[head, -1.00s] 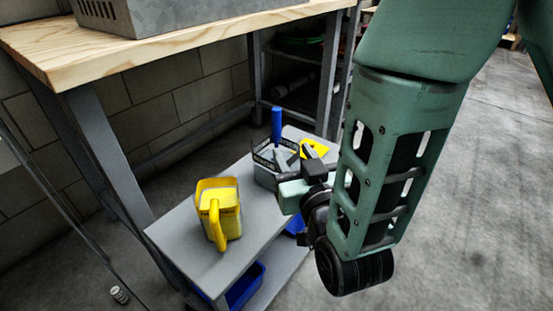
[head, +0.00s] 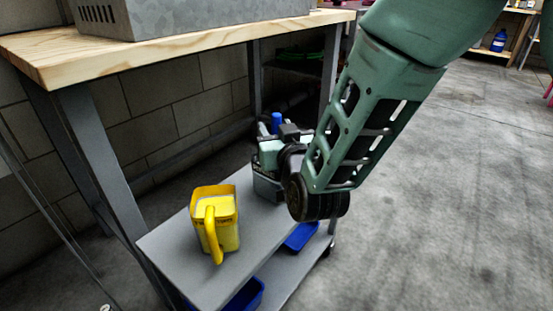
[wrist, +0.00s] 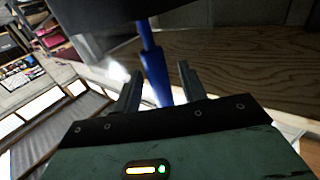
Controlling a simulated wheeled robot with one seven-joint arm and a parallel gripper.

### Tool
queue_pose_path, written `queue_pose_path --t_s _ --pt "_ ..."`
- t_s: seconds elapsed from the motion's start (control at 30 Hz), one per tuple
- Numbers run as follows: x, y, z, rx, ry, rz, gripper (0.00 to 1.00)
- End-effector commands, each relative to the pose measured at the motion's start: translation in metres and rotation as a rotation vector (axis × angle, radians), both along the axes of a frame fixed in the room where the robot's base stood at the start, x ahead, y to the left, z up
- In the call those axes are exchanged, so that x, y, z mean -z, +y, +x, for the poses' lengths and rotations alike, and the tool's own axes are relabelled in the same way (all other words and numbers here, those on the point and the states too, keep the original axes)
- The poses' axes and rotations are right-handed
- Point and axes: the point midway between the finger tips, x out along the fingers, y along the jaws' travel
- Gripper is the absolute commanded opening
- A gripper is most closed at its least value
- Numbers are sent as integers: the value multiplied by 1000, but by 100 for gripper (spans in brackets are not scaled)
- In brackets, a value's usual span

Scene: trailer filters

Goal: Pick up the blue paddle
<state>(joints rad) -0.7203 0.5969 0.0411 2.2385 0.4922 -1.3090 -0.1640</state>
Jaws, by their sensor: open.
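The blue paddle (head: 277,121) stands upright, its blue handle top showing just beyond my gripper in the head view. Its lower part is hidden behind my gripper and arm. In the wrist view the blue shaft (wrist: 154,68) runs between the two grey fingers of my gripper (wrist: 160,75). The fingers are open on either side of the shaft. I cannot tell whether either finger touches it. A grey container (head: 266,188) on the cart shows partly below my gripper.
A yellow pitcher (head: 228,238) stands on the grey cart top (head: 190,262), left of my arm. A wooden workbench (head: 150,52) with a metal box (head: 180,15) overhangs behind. Blue bins (head: 301,237) sit on the cart's lower shelf. Open floor lies to the right.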

Motion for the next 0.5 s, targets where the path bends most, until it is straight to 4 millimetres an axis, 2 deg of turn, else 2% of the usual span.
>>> queue_pose_path --t_s 0.13,0.17,0.2,0.3,0.5 --pt "-1 0 0 0 0 0 42" --pt "-1 0 0 0 0 0 36" --pt "-1 0 0 0 0 0 25" --pt "-1 0 -1 0 0 0 0" --pt "-1 0 -1 -1 0 1 0"
